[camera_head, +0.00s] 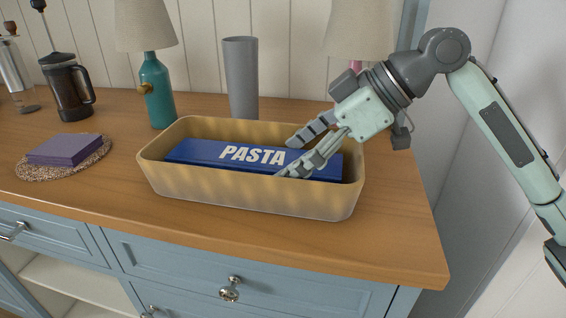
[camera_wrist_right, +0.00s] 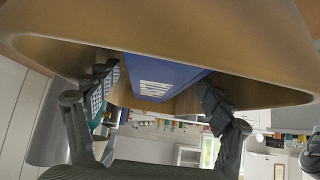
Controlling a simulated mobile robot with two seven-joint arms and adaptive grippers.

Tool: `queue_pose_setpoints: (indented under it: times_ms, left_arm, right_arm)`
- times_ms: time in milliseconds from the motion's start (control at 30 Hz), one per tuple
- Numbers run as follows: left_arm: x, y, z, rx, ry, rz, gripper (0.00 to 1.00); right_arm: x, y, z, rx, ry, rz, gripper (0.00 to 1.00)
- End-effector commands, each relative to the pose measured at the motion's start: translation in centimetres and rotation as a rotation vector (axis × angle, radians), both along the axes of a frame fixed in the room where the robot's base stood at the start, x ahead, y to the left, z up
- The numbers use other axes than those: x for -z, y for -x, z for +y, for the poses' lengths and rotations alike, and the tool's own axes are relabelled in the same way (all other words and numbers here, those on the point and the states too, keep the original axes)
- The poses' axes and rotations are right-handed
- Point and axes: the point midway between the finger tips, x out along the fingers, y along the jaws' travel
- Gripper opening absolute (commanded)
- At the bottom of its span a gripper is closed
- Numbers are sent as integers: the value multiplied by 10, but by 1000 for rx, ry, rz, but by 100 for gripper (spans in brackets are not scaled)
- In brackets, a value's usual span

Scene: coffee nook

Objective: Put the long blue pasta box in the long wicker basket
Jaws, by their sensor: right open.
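The long blue pasta box (camera_head: 210,153) lies flat inside the long wicker basket (camera_head: 240,198), lengthwise along it. The basket stands on the wooden counter. My right gripper (camera_head: 290,155) reaches in over the basket's right end, its fingers spread above and around the right part of the box. In the right wrist view the box (camera_wrist_right: 162,80) shows between the two open fingers (camera_wrist_right: 160,85), apart from both, with the basket's rim (camera_wrist_right: 160,50) around it. My left gripper is not in view.
A teal lamp (camera_head: 155,90) and a grey cylinder vase (camera_head: 241,78) stand behind the basket. A second lamp (camera_head: 358,30) is behind my right arm. A French press (camera_head: 68,88) and purple napkins (camera_head: 66,149) on a round mat are at left. The counter (camera_head: 130,195) is clear in front.

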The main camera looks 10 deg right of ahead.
Motion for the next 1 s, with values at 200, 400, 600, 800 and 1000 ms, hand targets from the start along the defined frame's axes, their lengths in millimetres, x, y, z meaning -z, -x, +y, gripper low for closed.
queue_pose_setpoints:
  times_ms: [200, 400, 600, 800, 1000]
  left_arm:
    - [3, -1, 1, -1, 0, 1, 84]
    - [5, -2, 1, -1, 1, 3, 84]
    - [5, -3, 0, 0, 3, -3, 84]
    - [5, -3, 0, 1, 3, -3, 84]
    - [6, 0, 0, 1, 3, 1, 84]
  right_arm:
    - [-36, 9, -34, 4, 2, -5, 80]
    - [-59, 17, -57, 2, 2, -3, 80]
    - [-68, 21, -66, 1, 1, -1, 80]
    - [-69, 21, -66, 0, 1, -1, 80]
    - [-68, 21, -66, 0, 0, -1, 80]
